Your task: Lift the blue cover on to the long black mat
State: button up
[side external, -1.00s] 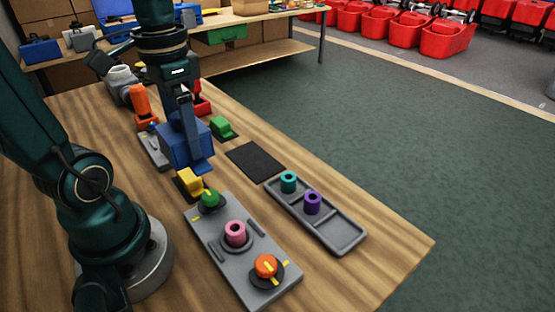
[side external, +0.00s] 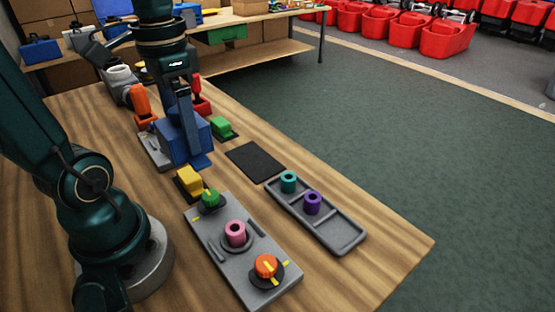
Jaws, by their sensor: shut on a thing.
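The blue cover (side external: 178,143) is a boxy block with a low lip at its front, at the left of the table's middle. My gripper (side external: 187,115) points down from above and is shut on its top. The fingers partly hide the cover's upper part. I cannot tell whether the cover touches what is under it or hangs just clear. The long black mat (side external: 255,161) lies flat and bare on the table, to the right of the cover.
A yellow block (side external: 189,181) is close in front. A grey tray (side external: 343,235) holds teal and purple rings; a grey panel (side external: 262,292) carries knobs and a pink ring. An orange-handled item (side external: 140,99) is behind.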

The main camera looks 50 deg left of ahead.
jog(key=shift+r, duration=2.5)
